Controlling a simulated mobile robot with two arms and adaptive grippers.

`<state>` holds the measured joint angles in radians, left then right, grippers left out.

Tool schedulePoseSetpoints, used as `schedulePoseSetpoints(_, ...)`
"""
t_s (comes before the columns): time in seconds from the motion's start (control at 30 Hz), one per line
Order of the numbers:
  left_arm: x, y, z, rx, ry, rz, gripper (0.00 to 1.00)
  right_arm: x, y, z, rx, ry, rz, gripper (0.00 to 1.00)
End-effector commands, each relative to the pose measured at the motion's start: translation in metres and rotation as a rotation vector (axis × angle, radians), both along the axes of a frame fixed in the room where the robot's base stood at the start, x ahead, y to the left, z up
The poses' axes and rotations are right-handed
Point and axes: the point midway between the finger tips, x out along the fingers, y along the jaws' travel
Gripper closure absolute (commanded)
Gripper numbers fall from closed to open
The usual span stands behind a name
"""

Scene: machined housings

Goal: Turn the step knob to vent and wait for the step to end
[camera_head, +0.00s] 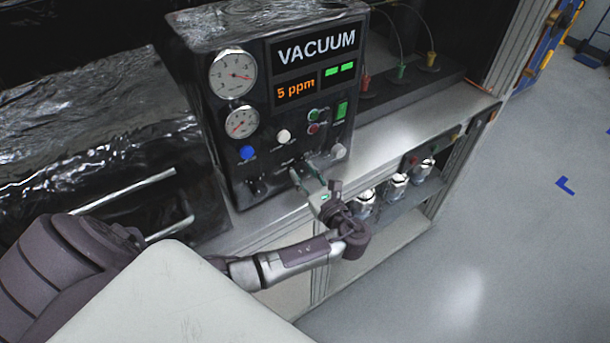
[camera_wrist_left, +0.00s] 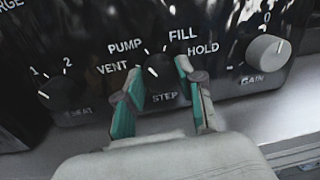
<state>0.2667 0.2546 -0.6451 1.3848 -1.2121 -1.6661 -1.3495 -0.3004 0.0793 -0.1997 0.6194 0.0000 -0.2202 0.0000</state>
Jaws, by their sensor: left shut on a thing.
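The black step knob (camera_wrist_left: 158,73) is in the middle of the left wrist view, above the word STEP, with VENT, PUMP, FILL and HOLD printed around it. Its short white mark leans up and left, on the VENT and PUMP side; exactly which word it meets is hard to tell. My left gripper (camera_wrist_left: 160,80) has its teal-padded fingers on either side of the knob, shut on it. In the head view, my left gripper (camera_head: 303,173) is at the lower front of the VACUUM unit (camera_head: 190,50) and mostly hides the knob. My right gripper is not in view.
A black knob (camera_wrist_left: 62,92) marked 1 and 2 is left of the step knob; the grey GAIN knob (camera_wrist_left: 268,52) is right. Metal fittings (camera_head: 396,187) stand on a shelf below.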

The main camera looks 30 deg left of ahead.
Motion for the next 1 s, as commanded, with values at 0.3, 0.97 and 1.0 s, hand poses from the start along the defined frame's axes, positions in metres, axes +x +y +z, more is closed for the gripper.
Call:
schedulePoseSetpoints(0.3,-0.001,-0.001,-0.005,-0.107,-0.250,0.000,0.97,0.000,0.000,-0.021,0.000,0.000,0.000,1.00)
schedulePoseSetpoints(0.97,0.000,-0.001,-0.003,-0.231,-0.552,0.001,0.97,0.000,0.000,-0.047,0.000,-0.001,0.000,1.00)
schedulePoseSetpoints(1.0,0.000,-0.001,-0.003,-0.233,-0.555,0.000,0.97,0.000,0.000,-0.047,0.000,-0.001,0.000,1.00)
